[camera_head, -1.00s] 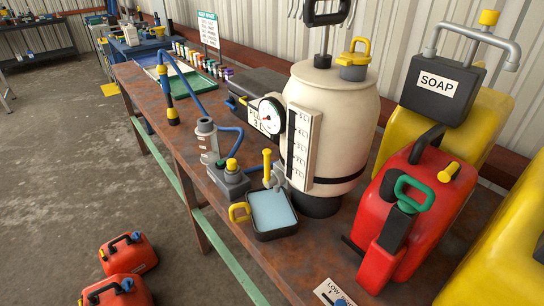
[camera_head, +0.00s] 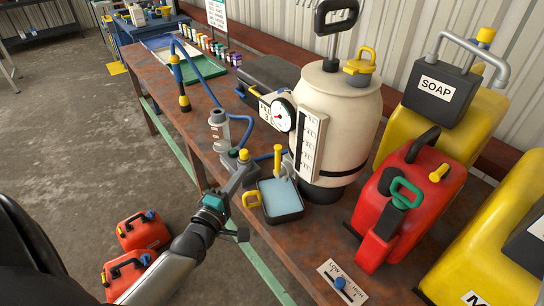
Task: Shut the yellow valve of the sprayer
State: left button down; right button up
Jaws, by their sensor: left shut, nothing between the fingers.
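The sprayer is a cream tank (camera_head: 340,125) with a black pump handle, standing on the bench. An upright yellow valve lever (camera_head: 278,160) stands low at its front left, beside the white level scale. My left gripper (camera_head: 236,184) reaches in from the lower left. It is shut and empty, left of the lever and apart from it. It overlaps a small grey box with a yellow knob (camera_head: 244,155) in the picture and hides part of it; I cannot tell if they touch. My right gripper is not in view.
A grey tray (camera_head: 283,215) with pale blue contents and a yellow loop handle lies below the lever. Red (camera_head: 395,235) and yellow cans stand right of the tank. A blue hose (camera_head: 205,75) and a grey cylinder (camera_head: 219,130) are left. Red cans (camera_head: 143,231) sit on the floor.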

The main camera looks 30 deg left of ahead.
pick_arm(q)
jog(key=w+d+p, duration=0.1)
jog(key=w+d, duration=0.1)
jog(key=w, duration=0.7)
jog(key=shift+d, duration=0.25)
dwell(0.4)
